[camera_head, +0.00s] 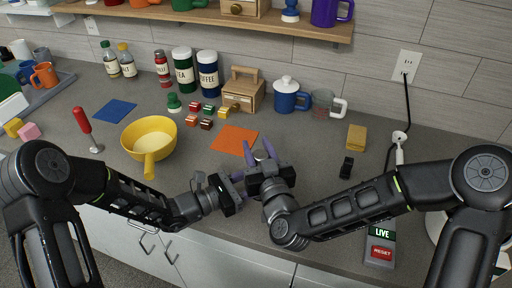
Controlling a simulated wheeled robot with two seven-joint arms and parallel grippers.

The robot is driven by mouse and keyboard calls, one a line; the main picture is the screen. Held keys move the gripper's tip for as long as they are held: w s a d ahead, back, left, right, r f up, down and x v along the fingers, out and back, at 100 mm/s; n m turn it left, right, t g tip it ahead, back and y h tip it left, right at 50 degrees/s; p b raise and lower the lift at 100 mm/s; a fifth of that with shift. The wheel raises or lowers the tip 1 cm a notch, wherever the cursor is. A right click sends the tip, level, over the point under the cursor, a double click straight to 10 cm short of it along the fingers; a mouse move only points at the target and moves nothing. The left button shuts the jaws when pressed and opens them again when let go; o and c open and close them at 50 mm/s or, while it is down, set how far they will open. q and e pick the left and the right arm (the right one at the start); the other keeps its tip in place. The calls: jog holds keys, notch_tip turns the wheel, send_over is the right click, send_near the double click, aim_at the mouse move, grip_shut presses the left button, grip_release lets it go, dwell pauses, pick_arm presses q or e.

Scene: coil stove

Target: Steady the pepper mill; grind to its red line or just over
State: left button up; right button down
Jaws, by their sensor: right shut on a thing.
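My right gripper (261,152) is over the near edge of the orange mat (236,138), with its purple fingers pointing away from me. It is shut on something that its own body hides. My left gripper (238,178) is close against it on the left, its purple fingers partly covered by the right gripper. I cannot tell whether the left one is open or shut. I cannot make out a pepper mill or a red line. A wooden box with a handle (243,92) stands behind the mat, apart from both grippers.
A yellow pan (148,137) and a red-handled tool (84,124) are on the left. Small coloured blocks (206,124), jars (208,76) and a blue pot (286,95) stand behind. A yellow sponge (357,137), a black item (346,167) and a reset box (381,249) are on the right.

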jog(key=shift+d+f, duration=0.1)
dwell(0.3)
jog(key=c, duration=0.9)
grip_release()
notch_tip(320, 180, up, 10)
